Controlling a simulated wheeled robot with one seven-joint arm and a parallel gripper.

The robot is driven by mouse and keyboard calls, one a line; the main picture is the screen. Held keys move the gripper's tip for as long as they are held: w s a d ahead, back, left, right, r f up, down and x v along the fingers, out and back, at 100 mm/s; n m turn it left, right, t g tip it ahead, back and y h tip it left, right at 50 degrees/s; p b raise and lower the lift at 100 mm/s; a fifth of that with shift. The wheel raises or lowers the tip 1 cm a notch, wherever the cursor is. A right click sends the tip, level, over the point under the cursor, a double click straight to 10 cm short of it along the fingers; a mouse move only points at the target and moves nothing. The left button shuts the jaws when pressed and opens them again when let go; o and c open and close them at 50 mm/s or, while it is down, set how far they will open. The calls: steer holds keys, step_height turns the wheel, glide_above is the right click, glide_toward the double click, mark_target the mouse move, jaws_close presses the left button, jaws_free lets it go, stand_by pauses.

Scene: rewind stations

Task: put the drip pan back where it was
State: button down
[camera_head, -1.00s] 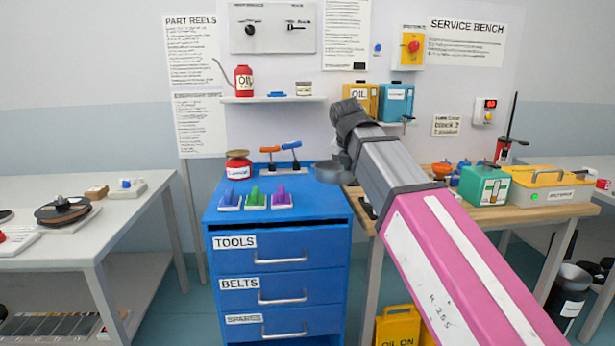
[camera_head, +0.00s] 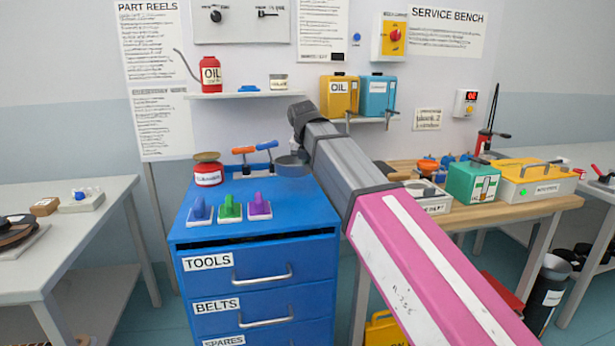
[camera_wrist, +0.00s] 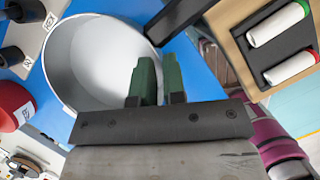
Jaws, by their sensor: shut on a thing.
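The drip pan (camera_head: 291,166) is a round grey metal pan. My gripper (camera_wrist: 157,82) is shut on its rim, as the wrist view shows, with the green-padded fingers at the pan's near right wall. The pan (camera_wrist: 95,60) looks empty inside. In the head view my arm comes in from the lower right and the pan hangs at its end, over the back right part of the blue cabinet top (camera_head: 300,205). My fingers are hidden there behind the wrist. I cannot tell whether the pan touches the cabinet top.
Blue, green and purple handled pieces (camera_head: 230,208) stand on the cabinet front. A red tin (camera_head: 208,170) and orange and blue levers (camera_head: 255,150) are behind. Right is the wooden bench (camera_head: 520,208) with a green box (camera_head: 472,182) and yellow case (camera_head: 535,183). A shelf (camera_head: 245,94) holds an oil can.

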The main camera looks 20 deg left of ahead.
steer(key=shift+w+a+f, duration=0.25)
steer(key=shift+w+f, duration=0.1)
steer(key=shift+w, duration=0.2)
steer(key=shift+w+a+f, duration=0.25)
steer(key=shift+w+f, duration=0.1)
steer(key=shift+w, duration=0.15)
steer(key=shift+f, duration=2)
steer(key=shift+f, duration=0.1)
steer(key=c, duration=1.2)
jaws_free()
steer(key=v, duration=1.2)
steer(key=shift+s, duration=0.1)
